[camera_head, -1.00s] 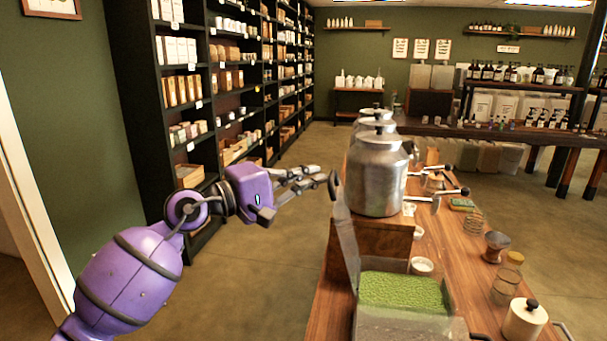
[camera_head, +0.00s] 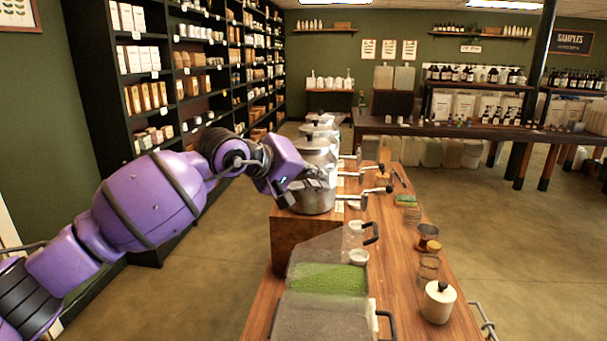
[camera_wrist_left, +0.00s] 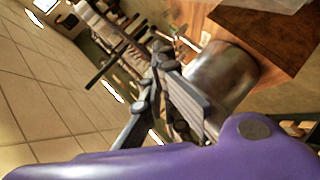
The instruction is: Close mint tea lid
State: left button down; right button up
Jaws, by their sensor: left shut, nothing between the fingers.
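The mint tea is probably the clear bin of green leaf (camera_head: 342,280) on the counter in the head view. Its clear lid (camera_head: 318,246) looks tilted above the leaf, with a dark handle (camera_head: 372,233) raised at its right end. The exact lid angle is hard to tell. My left gripper (camera_head: 322,172) is shut and empty, beyond and above the lid, in front of a metal urn in the picture. It appears apart from the lid. In the left wrist view its dark fingers (camera_wrist_left: 161,55) are beside the urn. My right gripper is out of view.
Several metal urns (camera_head: 313,199) stand in a row on a wooden stand (camera_head: 297,238). A nearer bin with a dark handle (camera_head: 388,325) is in front. Jars and a white canister (camera_head: 438,302) stand to the right. Tall shelves (camera_head: 90,80) line the left wall.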

pick_arm(q)
jog(key=s+d+f+m+y, duration=0.1)
jog(key=d+f+m+y, duration=0.1)
jog(key=d+f+y, duration=0.3)
jog(key=s+d+f+m, duration=0.1)
jog(key=d+f, duration=0.2)
jog(key=d, duration=0.4)
jog(key=d+f+m+y+b, duration=0.1)
jog(key=d+f+y, duration=0.1)
jog(key=f, duration=0.4)
jog(key=s+d+f+m+y+b, duration=0.1)
jog(key=d+f+y+b, duration=0.1)
jog(key=f, duration=0.4)
jog(key=d+y, duration=0.1)
jog(key=d, duration=0.1)
jog(key=shift+s+d+f+m+t, duration=0.15)
jog(key=shift+s+d+m+t, duration=0.15)
jog(key=shift+t, duration=0.1)
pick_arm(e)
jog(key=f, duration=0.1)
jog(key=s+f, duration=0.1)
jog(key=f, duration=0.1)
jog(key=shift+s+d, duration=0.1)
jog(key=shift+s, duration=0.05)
pick_arm(q)
jog(key=shift+f, duration=0.1)
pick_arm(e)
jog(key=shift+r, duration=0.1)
